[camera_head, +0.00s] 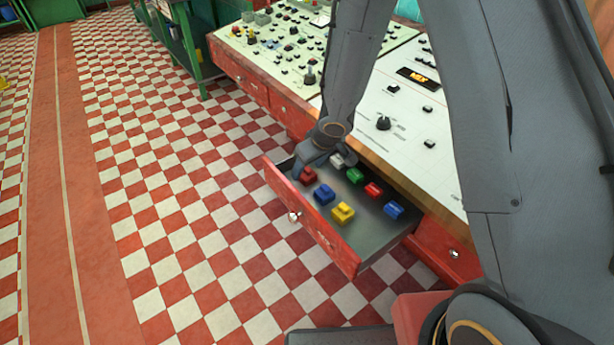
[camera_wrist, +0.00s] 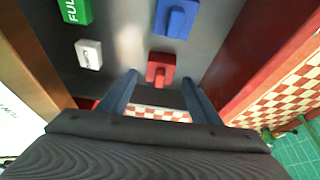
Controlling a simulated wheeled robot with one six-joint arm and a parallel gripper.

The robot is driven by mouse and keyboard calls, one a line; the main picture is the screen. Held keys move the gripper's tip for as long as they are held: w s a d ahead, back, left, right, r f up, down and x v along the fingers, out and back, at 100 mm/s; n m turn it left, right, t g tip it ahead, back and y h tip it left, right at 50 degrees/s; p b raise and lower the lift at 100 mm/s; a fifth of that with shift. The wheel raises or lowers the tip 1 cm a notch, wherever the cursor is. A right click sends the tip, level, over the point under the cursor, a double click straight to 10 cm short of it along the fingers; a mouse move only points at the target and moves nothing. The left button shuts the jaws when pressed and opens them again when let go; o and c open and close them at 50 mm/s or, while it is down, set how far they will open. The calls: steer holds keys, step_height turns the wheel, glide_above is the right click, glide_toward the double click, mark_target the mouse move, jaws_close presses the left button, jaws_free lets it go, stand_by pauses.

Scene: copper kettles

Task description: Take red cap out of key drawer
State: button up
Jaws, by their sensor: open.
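The key drawer (camera_head: 340,246) is pulled out of the red desk front and holds several coloured caps on its grey floor. One red cap (camera_head: 308,175) sits in the drawer's far left corner, close to my gripper. In the wrist view this red cap (camera_wrist: 160,69) lies just ahead of the fingertips, roughly centred between them. Another red cap (camera_head: 373,190) lies farther right, towards the desk. My gripper (camera_wrist: 159,84) is open and empty, pointing into the drawer. In the head view my gripper (camera_head: 299,165) is partly hidden by my wrist.
Two blue caps (camera_head: 324,194), a yellow cap (camera_head: 343,213), a green cap (camera_head: 354,175) and a white cap (camera_head: 338,160) share the drawer. The white control panel (camera_head: 410,135) overhangs its desk side. The checkered floor (camera_head: 170,220) to the left is clear.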

steer(key=shift+b+x, duration=0.35)
steer(key=shift+x, duration=0.9)
steer(key=c, duration=1.1)
steer(key=shift+r, duration=0.1)
